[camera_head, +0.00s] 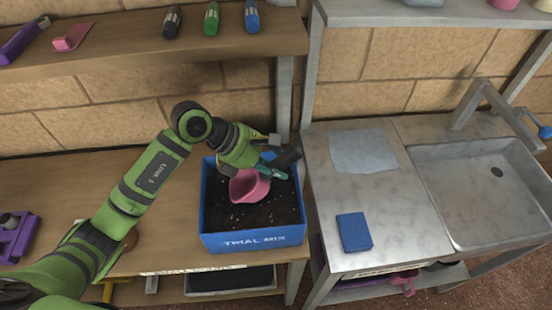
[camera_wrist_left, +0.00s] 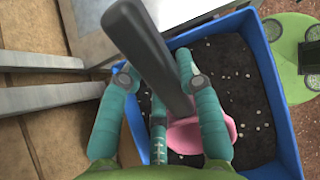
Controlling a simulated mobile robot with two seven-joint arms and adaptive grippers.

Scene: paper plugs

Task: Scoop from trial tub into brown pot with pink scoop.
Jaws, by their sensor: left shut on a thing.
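The blue trial tub (camera_head: 252,241), marked "TRIAL MIX", stands on the wooden bench and holds dark, white-flecked soil. Its blue wall also shows in the wrist view (camera_wrist_left: 274,88). My left gripper (camera_head: 272,170) is over the tub, shut on the pink scoop (camera_head: 249,187). In the wrist view the scoop's dark handle (camera_wrist_left: 146,50) passes between my teal fingers (camera_wrist_left: 160,105), with the pink bowl (camera_wrist_left: 185,137) below. The bowl is low at the soil; I cannot tell how deep. A brown rounded thing (camera_head: 131,238), perhaps the brown pot, is mostly hidden behind my left arm. My right gripper is not in view.
A metal counter with a blue block (camera_head: 354,232), a grey-blue sheet (camera_head: 363,151) and a sink (camera_head: 490,190) adjoins the bench on the right. A purple object (camera_head: 14,237) stands at the bench's left end. A shelf (camera_head: 150,50) with several small items runs above.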

